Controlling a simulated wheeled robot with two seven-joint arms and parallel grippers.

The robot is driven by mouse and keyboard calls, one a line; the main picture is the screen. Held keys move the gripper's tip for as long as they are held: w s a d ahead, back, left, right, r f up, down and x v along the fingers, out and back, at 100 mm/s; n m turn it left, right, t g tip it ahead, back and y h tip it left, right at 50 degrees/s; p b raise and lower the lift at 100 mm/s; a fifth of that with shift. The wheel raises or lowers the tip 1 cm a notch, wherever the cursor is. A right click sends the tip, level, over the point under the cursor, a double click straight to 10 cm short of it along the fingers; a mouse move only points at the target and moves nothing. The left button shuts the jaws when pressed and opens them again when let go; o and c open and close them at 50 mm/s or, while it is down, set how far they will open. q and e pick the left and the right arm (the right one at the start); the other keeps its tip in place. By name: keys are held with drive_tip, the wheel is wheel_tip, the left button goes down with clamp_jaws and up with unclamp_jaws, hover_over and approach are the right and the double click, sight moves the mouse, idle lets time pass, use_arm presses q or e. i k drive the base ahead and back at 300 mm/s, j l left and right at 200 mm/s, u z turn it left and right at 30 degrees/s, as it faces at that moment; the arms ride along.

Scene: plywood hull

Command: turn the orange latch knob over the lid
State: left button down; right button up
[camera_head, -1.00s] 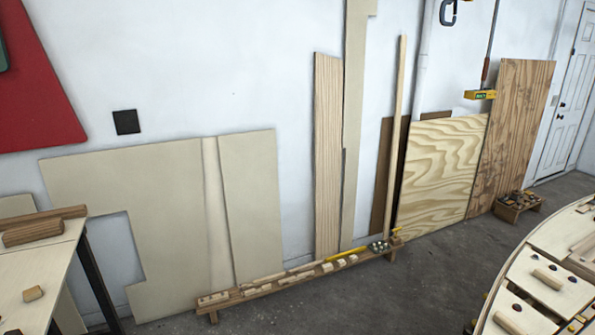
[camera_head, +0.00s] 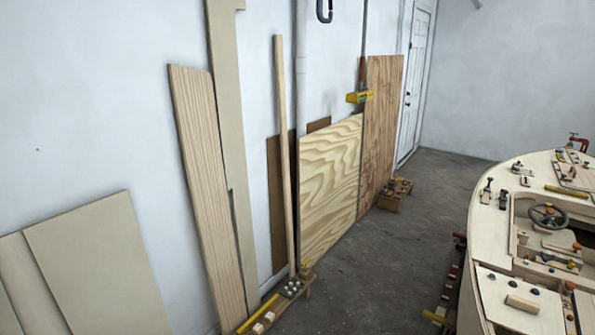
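The plywood hull (camera_head: 484,215) stands at the right edge, partly cut off by the frame. A pale panel that looks like the lid (camera_head: 497,289) lies on its near end, with a wooden bar handle (camera_head: 522,304) and several dark round knobs along its far edge. A small orange knob (camera_head: 569,286) shows at the panel's right corner; it is too small to tell how it is turned or whether it lies over the lid. Neither of my grippers is in view.
Plywood sheets (camera_head: 331,185) and boards lean on the left wall. A low bench (camera_head: 290,290) with small parts stands at the wall's foot, and a small crate (camera_head: 394,195) stands farther back. Grey floor (camera_head: 385,260) is clear between wall and hull. A steering wheel (camera_head: 548,214) sits in the hull.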

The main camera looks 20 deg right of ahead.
sight(567, 285)
drive_tip(key=i+l+z, duration=0.2)
drive_tip(key=i+z, duration=0.65)
drive_tip(key=i, duration=0.2)
drive_tip(key=i+j+z, duration=0.1)
drive_tip(key=i+z, duration=0.3)
drive_tip(key=i+j+z, duration=0.4)
drive_tip(key=i, duration=0.2)
drive_tip(key=i+z, duration=0.7)
drive_tip(key=i+j+z, duration=0.2)
drive_tip(key=i+z, duration=0.2)
drive_tip(key=i, duration=0.1)
